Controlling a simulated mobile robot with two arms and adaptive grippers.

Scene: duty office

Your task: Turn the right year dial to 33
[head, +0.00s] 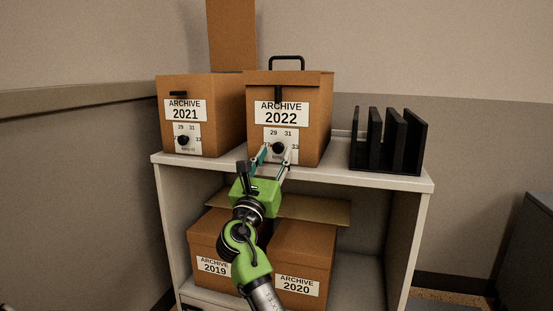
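The right year dial (278,148) is a black round knob on the front of the brown box labelled ARCHIVE 2022 (317,118). The numbers 29, 31 and 33 show on the white plate around it; 33 is at its right. Which number the dial points to is too small to tell. My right gripper (276,150) reaches up to the dial from below, its two fingers apart, one on each side of the knob. Whether they touch it I cannot tell. The left finger hides part of the plate's left side. My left gripper is out of view.
The box labelled ARCHIVE 2021 (217,90), with a similar dial (183,140), stands to the left on the white shelf top (330,171). A black file rack (388,145) stands at the right. Boxes labelled 2019 (207,235) and 2020 (315,250) are below.

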